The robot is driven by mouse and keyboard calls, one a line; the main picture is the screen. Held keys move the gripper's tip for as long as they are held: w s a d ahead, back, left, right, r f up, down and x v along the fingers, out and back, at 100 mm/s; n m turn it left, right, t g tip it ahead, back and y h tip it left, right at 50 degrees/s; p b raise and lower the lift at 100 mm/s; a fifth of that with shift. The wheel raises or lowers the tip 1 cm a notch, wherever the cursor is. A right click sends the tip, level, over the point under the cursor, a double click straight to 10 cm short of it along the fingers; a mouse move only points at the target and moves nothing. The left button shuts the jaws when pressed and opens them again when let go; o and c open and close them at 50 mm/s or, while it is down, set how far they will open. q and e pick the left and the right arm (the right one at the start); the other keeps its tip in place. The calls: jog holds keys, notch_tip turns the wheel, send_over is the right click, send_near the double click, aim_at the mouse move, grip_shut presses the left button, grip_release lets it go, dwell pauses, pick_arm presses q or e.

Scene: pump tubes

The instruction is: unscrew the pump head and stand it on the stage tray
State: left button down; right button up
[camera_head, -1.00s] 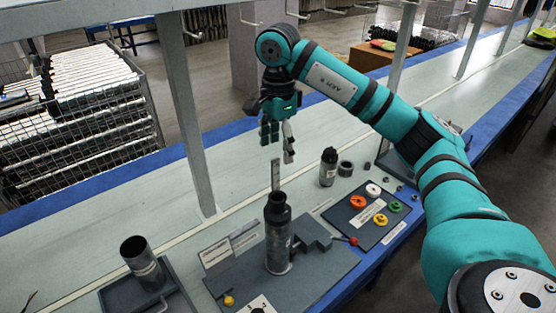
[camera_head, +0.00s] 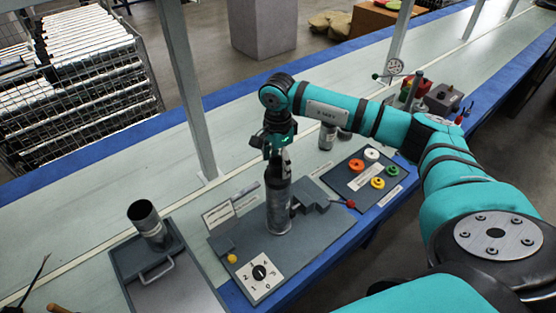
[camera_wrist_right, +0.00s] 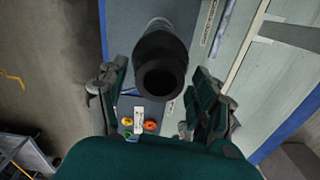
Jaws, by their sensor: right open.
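The pump (camera_head: 279,212) stands upright on a grey base plate, a grey tube with a dark pump head (camera_head: 277,180) on top. My right gripper (camera_head: 278,156) points down at the top of the head. In the right wrist view the gripper (camera_wrist_right: 157,95) is open, with one finger on each side of the round, hollow-ended dark head (camera_wrist_right: 160,70); I cannot tell whether they touch it. A dark tray with a handle, which I take for the stage tray (camera_head: 126,262), lies to the left, with an open tube (camera_head: 148,224) on it. My left gripper is not in view.
A dark board (camera_head: 345,180) with coloured rings lies right of the pump. A grey block (camera_head: 314,192) with a red-tipped lever sits close beside it. A numbered dial (camera_head: 261,273) is at the plate's front. A metal post (camera_head: 186,95) rises behind the tray.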

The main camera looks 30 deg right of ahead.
jog(key=shift+f, duration=0.35)
jog(key=shift+c, duration=0.5)
grip_shut()
jog(key=shift+c, duration=2.4)
grip_release()
grip_shut()
jog(key=shift+r, duration=0.2)
jog(key=shift+r+p, duration=0.7)
jog(key=shift+r, duration=0.35)
jog(key=shift+r, duration=0.15)
